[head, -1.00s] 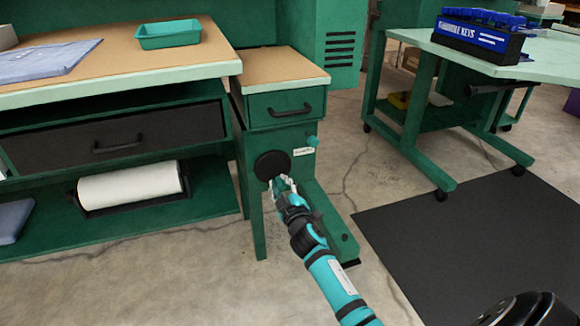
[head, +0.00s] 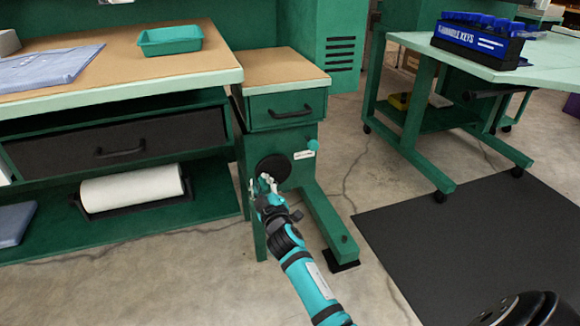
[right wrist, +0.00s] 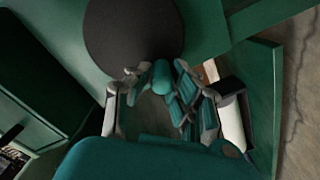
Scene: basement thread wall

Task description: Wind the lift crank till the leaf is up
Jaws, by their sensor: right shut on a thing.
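The lift crank is a round black disc (head: 272,168) on the green pedestal under the small side leaf; it fills the upper middle of the right wrist view (right wrist: 130,35). Its teal handle knob (right wrist: 163,77) stands out near the disc's lower edge. My right gripper (head: 265,184) is shut on this knob, with its fingers on either side of it in the right wrist view (right wrist: 158,98). The leaf (head: 285,68) has a tan top and lies level, a little lower than the main bench top beside it. My left gripper is out of view.
The main bench (head: 120,85) stands at left, with a teal tray (head: 170,40) on it and a paper roll (head: 130,188) below. A second green table (head: 545,65) and a black floor mat (head: 480,240) are at right. A green foot (head: 328,225) extends along the floor.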

